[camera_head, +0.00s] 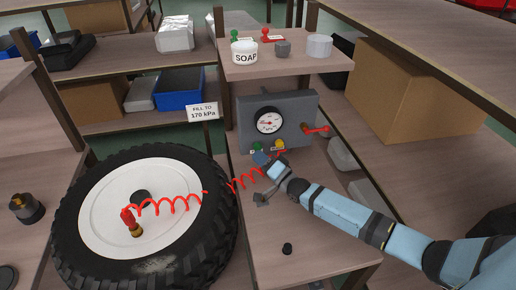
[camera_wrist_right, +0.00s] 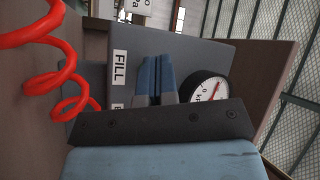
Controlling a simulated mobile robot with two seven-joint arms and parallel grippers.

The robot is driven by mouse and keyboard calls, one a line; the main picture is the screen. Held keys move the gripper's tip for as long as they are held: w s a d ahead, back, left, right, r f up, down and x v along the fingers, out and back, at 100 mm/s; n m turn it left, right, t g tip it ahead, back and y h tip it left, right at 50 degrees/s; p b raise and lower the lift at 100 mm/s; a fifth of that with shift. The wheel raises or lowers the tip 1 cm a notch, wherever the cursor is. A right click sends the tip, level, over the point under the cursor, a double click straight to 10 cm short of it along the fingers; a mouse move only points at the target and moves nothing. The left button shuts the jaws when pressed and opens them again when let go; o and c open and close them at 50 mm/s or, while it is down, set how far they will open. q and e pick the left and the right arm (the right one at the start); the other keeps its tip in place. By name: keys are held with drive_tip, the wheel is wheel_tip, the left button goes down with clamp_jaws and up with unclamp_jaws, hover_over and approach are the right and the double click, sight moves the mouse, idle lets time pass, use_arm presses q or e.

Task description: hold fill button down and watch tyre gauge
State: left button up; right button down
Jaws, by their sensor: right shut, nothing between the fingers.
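The grey inflator box (camera_head: 300,110) stands on the bench with a round white gauge (camera_head: 269,120) on its face; the gauge's reading is too small to tell. A green button (camera_head: 257,147) and a yellow button (camera_head: 280,144) sit below the gauge. My right gripper (camera_head: 261,159) is shut and empty, its fingertips at the box's lower front by the green button. In the right wrist view, the fingertips (camera_wrist_right: 157,75) lie between the FILL label (camera_wrist_right: 119,70) and the gauge (camera_wrist_right: 207,87); the fingers hide the button there, so contact cannot be told. My left gripper is not in view.
A red coiled hose (camera_head: 172,206) runs from near the box to a fitting (camera_head: 133,226) on the black tyre (camera_head: 82,251). A sign (camera_head: 202,112) reads FILL TO 170 kPa. A small black cap (camera_head: 287,249) lies on the bench front. A soap tub (camera_head: 244,52) stands on the shelf above.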

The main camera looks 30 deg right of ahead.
drive_tip(key=shift+w, duration=0.1)
drive_tip(key=shift+w+d+b, duration=0.1)
drive_tip(key=shift+w+b, duration=0.2)
drive_tip(key=shift+w, duration=0.05)
drive_tip(key=shift+w+d+b, duration=0.15)
drive_tip(key=shift+w+b, duration=0.2)
drive_tip(key=shift+w, duration=0.1)
idle(7.1)
